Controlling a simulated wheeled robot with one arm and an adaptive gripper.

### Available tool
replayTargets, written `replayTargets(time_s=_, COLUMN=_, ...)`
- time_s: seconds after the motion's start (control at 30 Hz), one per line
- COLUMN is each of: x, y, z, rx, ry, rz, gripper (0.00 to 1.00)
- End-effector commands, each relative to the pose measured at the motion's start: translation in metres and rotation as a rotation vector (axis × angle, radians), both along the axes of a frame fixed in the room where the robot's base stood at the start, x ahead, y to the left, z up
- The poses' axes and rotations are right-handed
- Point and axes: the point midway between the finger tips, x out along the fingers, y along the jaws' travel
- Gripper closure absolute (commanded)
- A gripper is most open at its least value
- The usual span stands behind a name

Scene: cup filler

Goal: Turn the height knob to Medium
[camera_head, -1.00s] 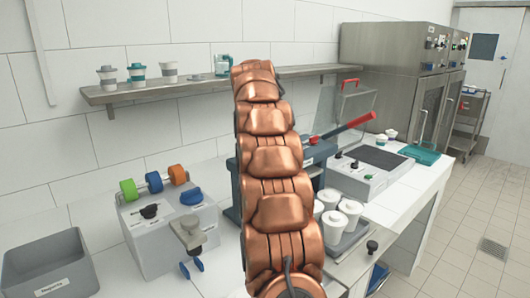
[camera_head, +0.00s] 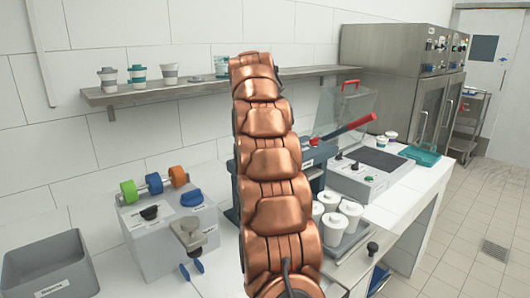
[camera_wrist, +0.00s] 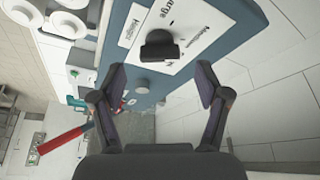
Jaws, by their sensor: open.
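In the wrist view a black knob (camera_wrist: 160,46) stands on a white label plate (camera_wrist: 188,38) on a blue-grey machine face (camera_wrist: 222,22). The plate carries printed words, one ending in "arge" and one that seems to read "Medium"; a smaller label beside it is hard to read. The knob's pointing direction is unclear. My gripper (camera_wrist: 159,70) is open and empty, with the knob just ahead of the gap between its fingertips. In the head view my arm covers most of the blue-grey machine (camera_head: 231,185), and the knob and gripper are hidden.
A red-handled lever (camera_head: 350,128) extends right of my arm. A grey box with coloured rings (camera_head: 165,240) and a grey bin (camera_head: 50,268) are at left. A shelf (camera_head: 125,97) with cups runs along the wall.

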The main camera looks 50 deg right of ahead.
Motion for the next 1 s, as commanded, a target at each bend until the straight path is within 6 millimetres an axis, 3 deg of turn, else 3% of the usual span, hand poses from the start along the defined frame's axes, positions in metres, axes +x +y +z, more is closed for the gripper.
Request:
replayTargets(time_s=0.4, x=-0.005, y=0.013, z=0.035, rx=-0.003, ry=-0.002, rz=-0.001, gripper=0.25)
replayTargets(time_s=1.0, x=-0.007, y=0.017, z=0.042, rx=0.001, ry=0.002, rz=0.0, gripper=0.25)
